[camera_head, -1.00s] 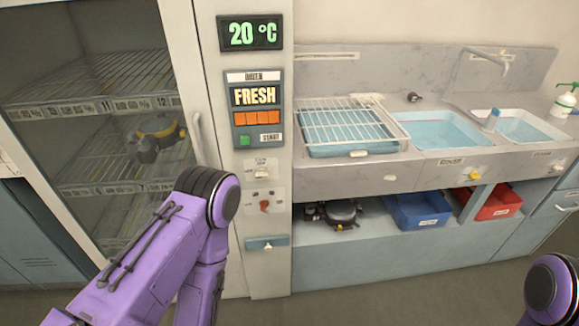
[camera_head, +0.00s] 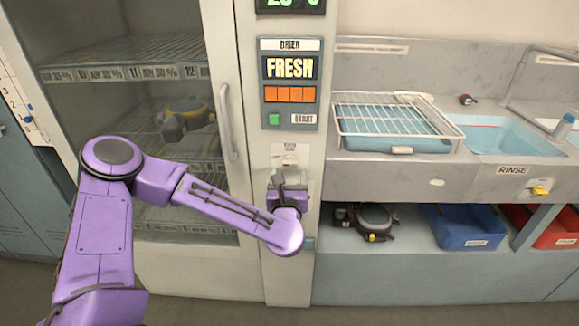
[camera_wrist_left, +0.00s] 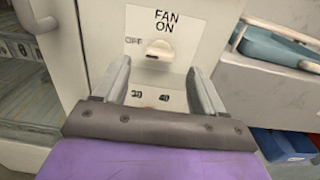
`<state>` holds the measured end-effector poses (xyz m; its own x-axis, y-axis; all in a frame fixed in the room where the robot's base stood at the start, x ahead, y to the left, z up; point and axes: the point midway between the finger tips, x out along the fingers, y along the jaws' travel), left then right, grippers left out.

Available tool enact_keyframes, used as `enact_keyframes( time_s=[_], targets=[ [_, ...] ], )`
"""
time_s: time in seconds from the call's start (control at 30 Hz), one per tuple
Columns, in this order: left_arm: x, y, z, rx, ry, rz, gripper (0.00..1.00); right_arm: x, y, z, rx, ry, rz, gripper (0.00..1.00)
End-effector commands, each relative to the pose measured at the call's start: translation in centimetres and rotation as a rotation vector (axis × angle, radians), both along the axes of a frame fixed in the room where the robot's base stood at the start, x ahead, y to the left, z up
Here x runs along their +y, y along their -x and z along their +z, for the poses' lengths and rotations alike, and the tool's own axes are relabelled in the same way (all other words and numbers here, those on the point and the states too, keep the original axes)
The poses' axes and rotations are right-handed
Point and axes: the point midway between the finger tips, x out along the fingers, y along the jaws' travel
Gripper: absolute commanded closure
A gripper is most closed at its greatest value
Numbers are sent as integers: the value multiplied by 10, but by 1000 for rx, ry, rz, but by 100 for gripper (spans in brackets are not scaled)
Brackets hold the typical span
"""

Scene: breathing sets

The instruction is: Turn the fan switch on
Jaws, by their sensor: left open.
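The fan switch (camera_wrist_left: 158,49) is a small cream knob on the drier's pale front panel, in the left wrist view. "FAN ON" is printed above it and "OFF" to its left. I cannot tell clearly which way it is set. In the head view the switch (camera_head: 289,160) shows just above my left gripper (camera_head: 289,178). In the wrist view the left gripper (camera_wrist_left: 158,70) is open, its fingers pointing at the panel on either side below the knob, with nothing between them. Contact cannot be made out. My right gripper is out of view.
The drier display (camera_head: 290,68) reads FRESH, with a green START button (camera_head: 274,119) below. A glass door with a handle (camera_head: 228,122) stands left of the panel. A counter with a wire rack (camera_head: 392,117) is at right, blue (camera_head: 465,228) and red (camera_head: 553,224) bins below.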

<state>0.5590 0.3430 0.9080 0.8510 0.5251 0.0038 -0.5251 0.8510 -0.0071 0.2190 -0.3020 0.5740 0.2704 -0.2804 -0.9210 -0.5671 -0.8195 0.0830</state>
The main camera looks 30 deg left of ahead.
Motion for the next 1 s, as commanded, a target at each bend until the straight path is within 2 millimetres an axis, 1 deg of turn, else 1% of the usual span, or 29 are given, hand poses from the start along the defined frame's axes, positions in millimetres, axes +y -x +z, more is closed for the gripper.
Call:
enact_keyframes(
  time_s=[0.03, 0.1, 0.2, 0.3, 0.4, 0.6, 0.67, 0.7, 0.77, 0.8, 1.0],
  targets=[
    [7, -9, 2, 3, -3, 4, 30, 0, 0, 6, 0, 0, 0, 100],
    [14, -22, 2, 4, -2, 3, 30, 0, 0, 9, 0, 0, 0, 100],
    [22, -36, 0, 5, -4, 1, 30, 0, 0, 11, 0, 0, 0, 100],
    [27, -45, 0, 6, -4, -2, 30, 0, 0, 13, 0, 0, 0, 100],
    [29, -48, -1, 6, -4, -2, 30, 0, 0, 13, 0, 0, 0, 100],
    [29, -48, -2, 6, -4, -3, 30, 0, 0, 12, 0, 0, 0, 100],
    [29, -48, -2, 6, -4, -3, 49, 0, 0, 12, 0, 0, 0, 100],
    [29, -48, -2, 6, -4, -3, 62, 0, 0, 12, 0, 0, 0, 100],
    [29, -48, -2, 6, -4, -3, 82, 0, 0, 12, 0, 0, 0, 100],
    [29, -48, -2, 7, -4, -3, 86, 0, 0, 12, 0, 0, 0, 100],
    [29, -48, -2, 10, -11, -3, 86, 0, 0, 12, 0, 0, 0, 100]
  ],
)
